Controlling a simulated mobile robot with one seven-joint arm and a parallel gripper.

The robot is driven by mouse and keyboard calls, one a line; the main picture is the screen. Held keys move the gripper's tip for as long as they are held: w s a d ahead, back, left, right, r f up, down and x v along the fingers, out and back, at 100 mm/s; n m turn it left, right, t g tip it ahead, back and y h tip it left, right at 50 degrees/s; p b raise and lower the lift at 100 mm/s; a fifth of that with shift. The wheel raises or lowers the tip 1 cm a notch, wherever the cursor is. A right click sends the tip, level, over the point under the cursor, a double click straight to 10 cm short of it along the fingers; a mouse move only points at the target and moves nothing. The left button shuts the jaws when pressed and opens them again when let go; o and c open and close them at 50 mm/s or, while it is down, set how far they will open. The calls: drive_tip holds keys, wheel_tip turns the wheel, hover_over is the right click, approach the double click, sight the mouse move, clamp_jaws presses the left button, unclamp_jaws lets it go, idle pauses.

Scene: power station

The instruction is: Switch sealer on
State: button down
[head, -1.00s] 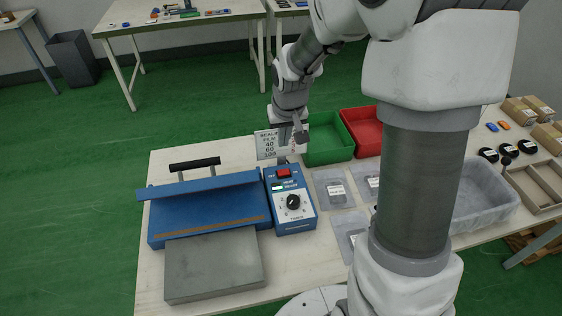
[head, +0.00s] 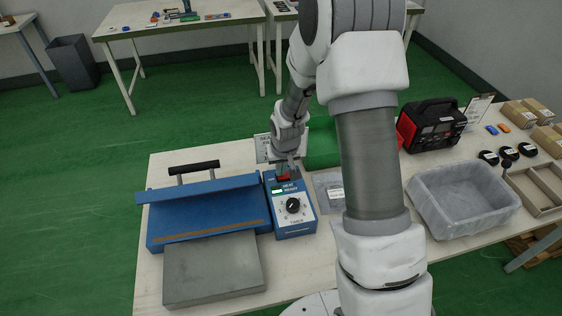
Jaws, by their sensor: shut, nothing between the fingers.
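The sealer stands on the left of the table: a blue body (head: 207,209) with a black-handled bar and a grey plate in front. Its blue control box (head: 296,224) is at its right, with a pale front panel and a black dial (head: 293,205). The red power switch (head: 283,178) is at the top of the box and partly covered. My gripper (head: 283,171) is shut and empty, pointing down at the switch. I cannot tell whether it touches the switch or which way the switch is tipped.
A sign (head: 262,148) stands behind the box, partly hidden by my arm. A green bin (head: 322,150) is to the right, and a grey tub (head: 462,203) and a black-and-red machine (head: 430,125) are farther right. A clear bag (head: 327,185) lies beside the box.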

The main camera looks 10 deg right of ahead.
drive_tip(key=shift+f, duration=0.2)
drive_tip(key=shift+a+f+b, duration=0.1)
drive_tip(key=shift+f+b, duration=0.25)
drive_tip(key=shift+b, duration=0.2)
drive_tip(key=shift+r, duration=0.15)
drive_tip(key=shift+s, duration=0.1)
